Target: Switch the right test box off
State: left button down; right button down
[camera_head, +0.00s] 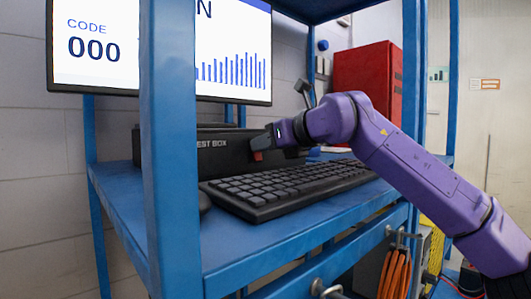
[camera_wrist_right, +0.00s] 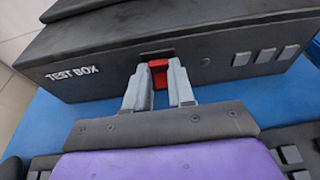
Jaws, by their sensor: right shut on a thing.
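A black test box (camera_head: 225,158) sits on the blue shelf behind the keyboard, its left part hidden by a blue post. It also fills the upper wrist view (camera_wrist_right: 110,45), with white "TEST BOX" lettering. A red switch (camera_wrist_right: 158,74) is set in its front face; a little of its red (camera_head: 257,156) shows in the head view. My right gripper (camera_wrist_right: 158,84) is at the front face, its two grey fingers shut on the switch, one on each side. The same gripper (camera_head: 262,147) shows from the side in the head view. My left gripper is not in view.
A black keyboard (camera_head: 290,188) lies right in front of the box, under my right arm. A blue post (camera_head: 170,150) stands at the left front. A monitor (camera_head: 235,52) hangs above. A red cabinet (camera_head: 365,80) is behind. The shelf's front strip (camera_head: 240,247) is bare.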

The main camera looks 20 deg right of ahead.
jog(key=c, duration=1)
grip_release()
jog(key=shift+o, duration=0.2)
jog(key=shift+s, duration=0.1)
jog(key=shift+s+d+r, duration=0.1)
jog(key=shift+s+d, duration=0.05)
jog(key=shift+s, duration=0.1)
jog(key=b+v, duration=0.2)
jog(key=v, duration=0.7)
jog(key=shift+s+d+r, duration=0.1)
jog(key=shift+s, duration=0.35)
